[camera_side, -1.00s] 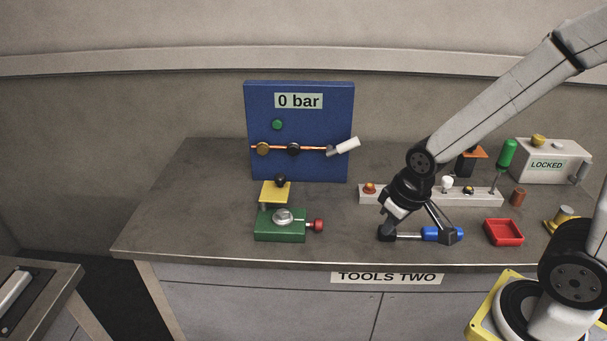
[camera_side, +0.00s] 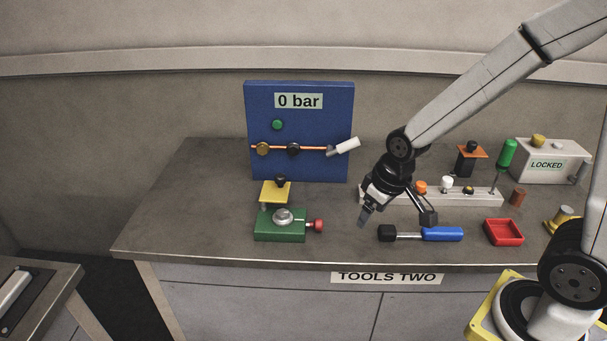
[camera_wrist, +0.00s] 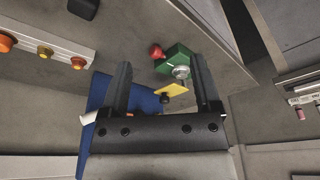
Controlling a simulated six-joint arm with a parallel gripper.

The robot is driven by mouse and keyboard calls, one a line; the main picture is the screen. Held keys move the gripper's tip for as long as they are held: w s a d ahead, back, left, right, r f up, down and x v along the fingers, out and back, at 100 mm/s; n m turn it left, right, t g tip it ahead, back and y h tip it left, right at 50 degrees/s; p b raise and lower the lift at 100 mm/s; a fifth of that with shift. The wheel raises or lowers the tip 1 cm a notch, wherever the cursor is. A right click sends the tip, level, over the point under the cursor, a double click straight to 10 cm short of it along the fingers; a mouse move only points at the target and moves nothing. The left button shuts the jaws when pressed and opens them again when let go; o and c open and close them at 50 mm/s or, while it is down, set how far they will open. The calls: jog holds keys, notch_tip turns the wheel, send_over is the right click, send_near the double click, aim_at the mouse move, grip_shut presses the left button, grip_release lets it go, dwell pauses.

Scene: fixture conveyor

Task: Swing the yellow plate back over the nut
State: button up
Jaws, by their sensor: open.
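The yellow plate (camera_side: 275,192) with a black knob (camera_side: 280,181) on it stands at the back of the green fixture (camera_side: 280,230). It is swung away from the silver nut (camera_side: 283,216), which shows uncovered on top of the fixture. A red knob (camera_side: 318,225) sticks out of the fixture's right side. My gripper (camera_side: 398,221) is open and empty above the bench, to the right of the fixture and apart from it. In the wrist view the yellow plate (camera_wrist: 172,90), the nut (camera_wrist: 181,72) and the green fixture (camera_wrist: 174,57) show between my fingers (camera_wrist: 161,85).
A blue-handled tool (camera_side: 442,234) with a black head lies on the bench, right of the fixture. A blue panel (camera_side: 312,120) reading 0 bar stands behind the fixture. A pale rail (camera_side: 487,197), a red tray (camera_side: 504,232) and a LOCKED box (camera_side: 548,165) are to the right.

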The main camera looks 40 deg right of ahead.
jog(key=w+n, duration=0.2)
jog(key=w, duration=1.3)
jog(key=n+t+y, duration=0.1)
jog(key=n+y, duration=0.1)
jog(key=n, duration=0.1)
send_near(281, 176)
jog(key=f, duration=0.2)
jog(key=shift+w+a, duration=0.15)
jog(key=shift+w, duration=0.1)
jog(key=shift+x, duration=3.85)
grip_shut()
jog(key=shift+r, duration=0.1)
